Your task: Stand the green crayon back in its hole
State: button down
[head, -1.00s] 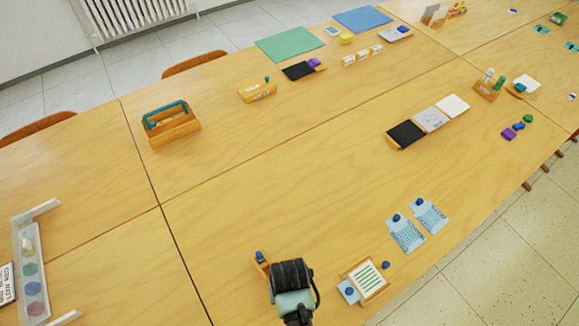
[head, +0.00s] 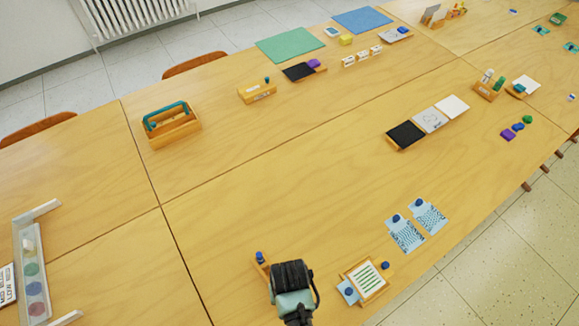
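My gripper (head: 292,290) shows from above and behind as a dark, ribbed and pale teal body at the bottom centre of the head view. Its fingers are hidden beneath it, so I cannot see whether they are open or hold anything. A small wooden piece with a blue knob (head: 260,257) lies just left of it, partly covered. I cannot make out a green crayon for certain. A wooden holder (head: 486,93) at the upper right has upright items in it, one of them green (head: 499,82). They are too small to identify.
A wooden tray (head: 383,290) with a green-striped sheet lies right of my gripper, with light blue patterned cards (head: 405,236) beyond. A teal-handled wooden box (head: 172,132) stands at the left. A clear rack (head: 30,250) is at the far left. The middle tabletop (head: 270,195) is bare.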

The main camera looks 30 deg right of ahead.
jog(key=shift+f+b, duration=0.35)
jog(key=shift+f, duration=1.05)
dwell(1.8)
jog(key=c, duration=0.7)
grip_release()
jog(key=shift+o, duration=1.1)
jog(key=shift+r, duration=0.15)
jog(key=shift+r+p, duration=2.9)
jog(key=shift+p, duration=0.35)
